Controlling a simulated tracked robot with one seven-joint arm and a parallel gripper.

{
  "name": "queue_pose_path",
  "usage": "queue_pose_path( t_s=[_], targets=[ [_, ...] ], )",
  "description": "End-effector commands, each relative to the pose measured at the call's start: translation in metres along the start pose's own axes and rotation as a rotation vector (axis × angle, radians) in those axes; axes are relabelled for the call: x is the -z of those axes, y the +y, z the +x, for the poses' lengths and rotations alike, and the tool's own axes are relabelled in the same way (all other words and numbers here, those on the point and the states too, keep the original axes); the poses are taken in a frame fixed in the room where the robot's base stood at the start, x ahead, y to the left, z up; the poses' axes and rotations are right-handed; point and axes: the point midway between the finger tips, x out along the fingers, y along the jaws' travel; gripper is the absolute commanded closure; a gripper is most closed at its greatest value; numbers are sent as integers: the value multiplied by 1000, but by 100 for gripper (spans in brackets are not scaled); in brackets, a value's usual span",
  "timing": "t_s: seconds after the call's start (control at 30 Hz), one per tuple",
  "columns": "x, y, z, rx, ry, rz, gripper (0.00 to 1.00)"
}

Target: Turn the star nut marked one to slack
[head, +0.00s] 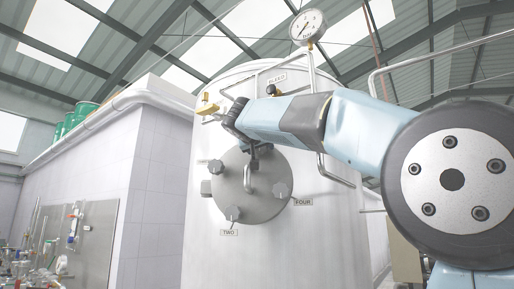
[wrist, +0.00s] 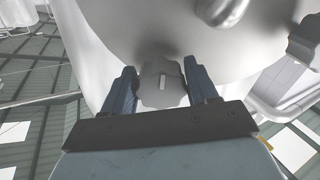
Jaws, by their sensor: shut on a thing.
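The round grey hatch cover (head: 255,208) sits on the white tank, with a bent handle at its middle. Star nuts sit round its rim: one at the left (head: 206,187), one at the bottom (head: 233,213) by the TWO tag, and one at the right (head: 282,190) by the FOUR tag. My gripper (head: 252,150) reaches the top of the cover. In the wrist view my gripper (wrist: 160,70) is shut on a grey lobed star nut (wrist: 150,85) with a pale stripe, a finger on each side. Its number cannot be read; my arm mostly hides it in the head view.
A tag (head: 203,162) at the cover's left is too small to read. A pressure gauge (head: 308,27), a BLEED tag (head: 277,78) and pipes stand above the cover, close to my arm.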

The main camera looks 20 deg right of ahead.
Motion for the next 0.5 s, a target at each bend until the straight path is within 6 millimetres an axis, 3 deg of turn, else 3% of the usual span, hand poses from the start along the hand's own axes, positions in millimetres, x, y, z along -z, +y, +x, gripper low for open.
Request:
queue_pose_path(
  t_s=[0.1,0.13,0.23,0.5],
  targets=[
    [0,0,0,0,0,0,71],
    [4,-17,-9,6,1,-2,72],
    [1,-6,-3,3,0,-3,75],
    [-2,-3,0,4,-4,-74,75]
  ],
)
